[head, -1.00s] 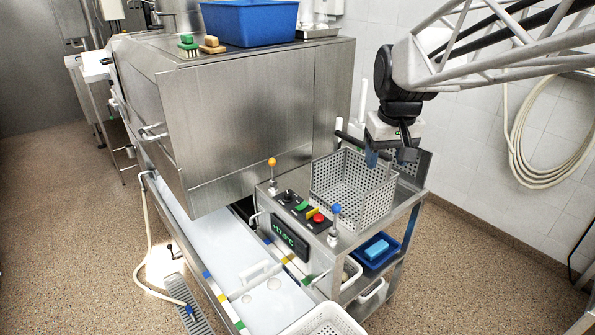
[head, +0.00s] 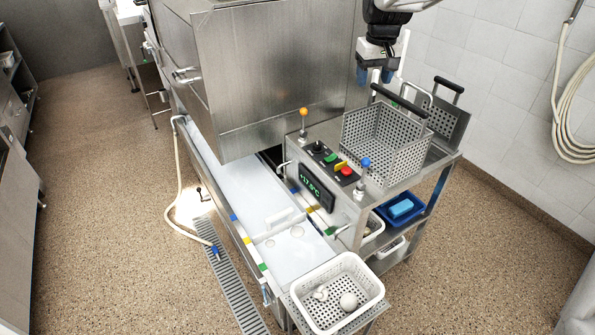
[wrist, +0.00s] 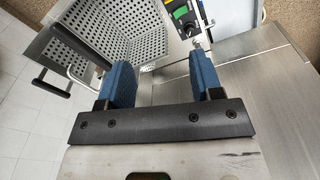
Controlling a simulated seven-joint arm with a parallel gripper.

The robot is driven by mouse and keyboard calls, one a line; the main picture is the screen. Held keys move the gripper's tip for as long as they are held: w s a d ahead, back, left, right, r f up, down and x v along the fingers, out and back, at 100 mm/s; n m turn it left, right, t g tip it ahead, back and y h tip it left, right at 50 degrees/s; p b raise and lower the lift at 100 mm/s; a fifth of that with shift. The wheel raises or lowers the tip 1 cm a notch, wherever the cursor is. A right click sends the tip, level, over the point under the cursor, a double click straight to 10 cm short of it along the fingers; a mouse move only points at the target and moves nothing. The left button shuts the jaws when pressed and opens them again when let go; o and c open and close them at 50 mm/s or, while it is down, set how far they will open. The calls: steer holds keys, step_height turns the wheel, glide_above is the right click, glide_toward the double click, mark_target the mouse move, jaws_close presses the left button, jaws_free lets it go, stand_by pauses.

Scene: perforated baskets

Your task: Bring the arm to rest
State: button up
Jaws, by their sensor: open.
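My gripper (head: 375,76) hangs at the top of the head view, above and behind the perforated metal basket (head: 383,143). In the wrist view my gripper (wrist: 162,85) has its two blue fingers apart with nothing between them. The perforated basket also shows in the wrist view (wrist: 125,38), beyond the left finger and apart from it. It stands upright on the steel counter (head: 330,222) and looks empty. A second perforated basket (head: 447,112) stands behind it to the right.
A control panel (head: 332,165) with levers and buttons is left of the basket. A white basket (head: 333,268) with white items sits at the front. A steel machine (head: 265,75) stands at the left. A blue tray (head: 400,208) is on the shelf below. The floor is open.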

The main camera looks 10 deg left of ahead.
steer(key=w+a+f+n, duration=0.2)
steer(key=w+a+f, duration=0.4)
steer(key=w+a, duration=0.5)
steer(key=n+g, duration=0.1)
steer(key=n, duration=0.1)
glide_toward(304, 111)
steer(key=shift+w+a+f, duration=0.3)
steer(key=shift+w+f, duration=0.05)
steer(key=shift+w, duration=0.2)
steer(key=shift+f, duration=0.15)
steer(key=shift+f, duration=4.9)
steer(key=c, duration=0.8)
steer(key=o, duration=0.3)
